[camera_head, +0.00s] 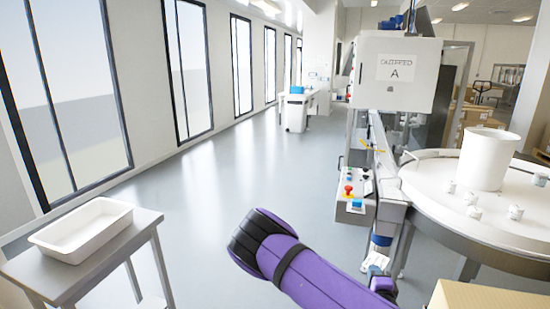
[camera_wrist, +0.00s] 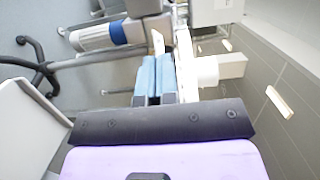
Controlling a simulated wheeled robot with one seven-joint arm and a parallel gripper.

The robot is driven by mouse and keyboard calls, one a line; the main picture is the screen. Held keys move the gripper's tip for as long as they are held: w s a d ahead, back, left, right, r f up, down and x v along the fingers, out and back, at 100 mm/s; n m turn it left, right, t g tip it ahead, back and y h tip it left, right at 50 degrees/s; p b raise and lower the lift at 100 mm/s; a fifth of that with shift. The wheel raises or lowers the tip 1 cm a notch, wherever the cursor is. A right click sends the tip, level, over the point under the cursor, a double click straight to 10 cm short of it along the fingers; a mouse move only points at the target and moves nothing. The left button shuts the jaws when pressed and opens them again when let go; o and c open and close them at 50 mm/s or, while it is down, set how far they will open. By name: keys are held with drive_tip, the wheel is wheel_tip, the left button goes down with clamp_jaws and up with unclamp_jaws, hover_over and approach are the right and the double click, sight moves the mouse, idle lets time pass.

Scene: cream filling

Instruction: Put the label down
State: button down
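My gripper (camera_wrist: 156,62) shows in the wrist view with its two blue fingers close together, side by side. A thin white piece, which looks like the label (camera_wrist: 157,42), sticks out just past the fingertips, seen nearly edge-on. In the head view my purple arm reaches toward the lower right. A small pale piece shows at its far end, in front of the machine, but it is too small there to make out.
A white tray (camera_head: 68,247) sits on a metal side table (camera_head: 122,240) at the left. A round white table (camera_head: 440,205) at the right holds a white bucket (camera_head: 486,160) and several small jars. The machine (camera_head: 395,75) stands behind my arm. Grey floor is clear between.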

drive_tip(key=shift+s+r+n+y, duration=0.25)
drive_tip(key=shift+r+n+y, duration=0.45)
drive_tip(key=shift+r+y, duration=0.4)
drive_tip(key=shift+d, duration=0.1)
idle(0.5)
